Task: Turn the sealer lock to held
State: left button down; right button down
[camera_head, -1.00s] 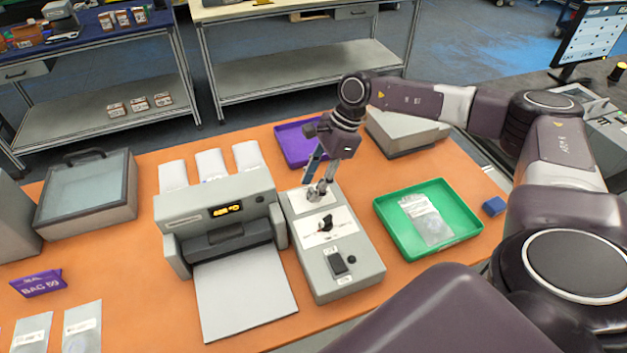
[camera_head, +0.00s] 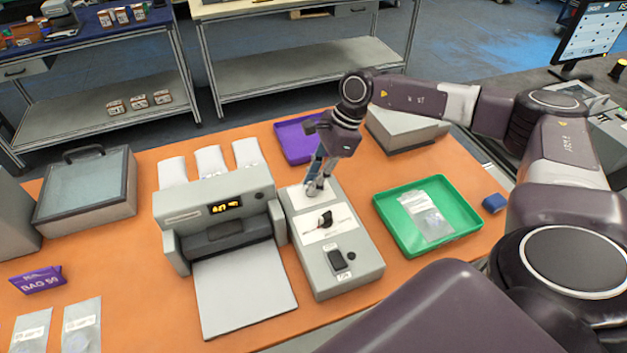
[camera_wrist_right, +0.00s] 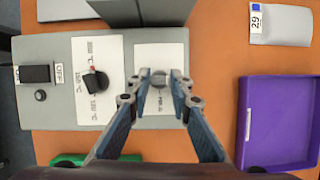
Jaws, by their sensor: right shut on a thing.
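The grey sealer control box (camera_head: 350,262) stands on the orange table, beside the sealer with its lit display (camera_head: 225,206). My right gripper (camera_head: 315,188) points down at the white plate on the box's far end. In the right wrist view, its fingertips (camera_wrist_right: 159,80) are shut on a small round grey lock knob (camera_wrist_right: 158,79). The fingers partly cover the plate's print, so the lock's setting cannot be read. A black dial (camera_wrist_right: 96,82) with temperature marks sits on the middle plate. A black rocker switch (camera_wrist_right: 36,74) is at the near end. My left gripper is not in view.
A green tray (camera_head: 385,223) holding a clear bag is right of the box. A purple tray (camera_head: 292,146) lies behind it. White pouches stand behind the sealer. A glass-lidded case (camera_head: 88,190) and a purple bag packet (camera_head: 38,279) are at left.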

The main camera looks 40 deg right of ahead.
jog(key=m+b, duration=0.1)
jog(key=m, duration=0.1)
jog(key=m+t+b, duration=0.1)
jog(key=shift+s+f+m+h+b, duration=0.1)
jog(key=shift+f+m+h+b, duration=0.1)
jog(key=shift+m+h+b, duration=0.15)
jog(key=m+h+b, duration=0.1)
jog(key=m+b, duration=0.1)
jog(key=m+t+h+b, duration=0.1)
jog(key=m+b, duration=0.2)
jog(key=m+t+h+b, duration=0.1)
jog(key=m+b, duration=0.2)
jog(key=shift+a, duration=0.3)
jog(key=m+b, duration=0.2)
jog(key=shift+r+m+h, duration=0.1)
jog(key=shift+m+h, duration=0.25)
jog(key=shift+r+m+h+b, duration=0.15)
jog(key=shift+m+h+b, duration=0.5)
jog(key=shift+m, duration=0.75)
jog(key=c, duration=1.7)
grip_release()
jog(key=shift+s, duration=0.1)
jog(key=shift+c, duration=0.2)
jog(key=shift+a+r, duration=0.1)
